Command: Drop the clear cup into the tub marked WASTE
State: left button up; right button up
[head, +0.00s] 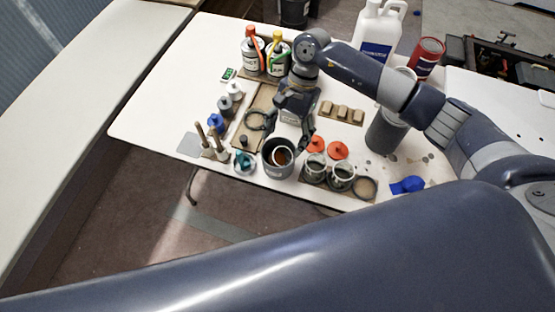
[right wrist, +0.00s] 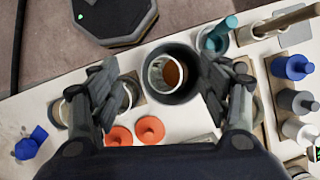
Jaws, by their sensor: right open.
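A clear cup with a brownish inside (right wrist: 166,74) sits inside a round dark grey tub (right wrist: 186,92). In the head view the cup (head: 282,156) shows through the mouth of the tub (head: 278,172), which stands at the table's front edge. I cannot read any WASTE marking on it. My right gripper (head: 279,133) is over the tub, open and empty. In the right wrist view its fingers (right wrist: 158,78) are spread on either side of the tub's mouth, apart from the cup. My left gripper is not in view.
Two clear cups (head: 314,167) stand in a holder right of the tub, near orange lids (head: 338,150). Brushes, small bottles and a teal-topped jar (head: 244,162) are at left. A larger grey container (head: 386,132), a white jug (head: 378,28) and a red can (head: 428,55) stand at right.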

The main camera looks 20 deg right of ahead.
jog(key=v, duration=1.1)
